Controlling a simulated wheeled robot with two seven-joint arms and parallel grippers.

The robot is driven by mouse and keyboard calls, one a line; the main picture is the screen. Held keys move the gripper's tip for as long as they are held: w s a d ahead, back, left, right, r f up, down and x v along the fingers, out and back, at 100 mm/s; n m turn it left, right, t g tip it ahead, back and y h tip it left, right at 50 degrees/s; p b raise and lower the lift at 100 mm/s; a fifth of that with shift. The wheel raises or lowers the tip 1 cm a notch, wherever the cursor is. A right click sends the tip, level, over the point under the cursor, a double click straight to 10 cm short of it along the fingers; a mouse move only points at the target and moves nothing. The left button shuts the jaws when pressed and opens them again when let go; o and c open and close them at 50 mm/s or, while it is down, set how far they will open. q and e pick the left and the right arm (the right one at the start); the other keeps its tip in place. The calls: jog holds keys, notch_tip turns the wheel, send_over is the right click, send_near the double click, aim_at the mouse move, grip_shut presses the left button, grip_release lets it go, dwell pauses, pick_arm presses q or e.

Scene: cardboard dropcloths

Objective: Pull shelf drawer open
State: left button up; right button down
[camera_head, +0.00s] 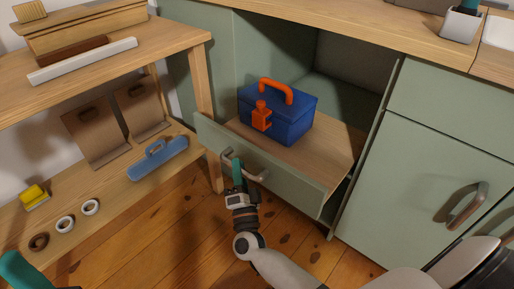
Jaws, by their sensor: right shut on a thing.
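A green-fronted drawer (285,184) under the wooden counter is pulled out. Its curved metal handle (257,176) is on the front panel. My right gripper (236,166) reaches up from below and is shut on the handle near its left end; the fingertips partly hide it. A blue toolbox (290,121) with an orange handle and latch sits upright inside the drawer. At the lower left corner a teal part (20,272) of what looks like my left arm shows; its fingers cannot be made out.
A wooden workbench (100,67) stands at left, its leg close to the drawer's left edge. Its lower shelf holds a blue float (158,158), tape rolls (90,207) and a yellow item (33,195). A closed cabinet door (420,175) is at right. Wooden floor (170,245) lies clear below.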

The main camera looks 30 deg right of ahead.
jog(key=s+a, duration=0.2)
jog(key=a, duration=0.4)
jog(key=shift+s+a+p, duration=0.4)
jog(key=c, duration=1.3)
grip_release()
jog(key=shift+s, duration=0.1)
jog(key=p+v, duration=0.2)
jog(key=v, duration=1)
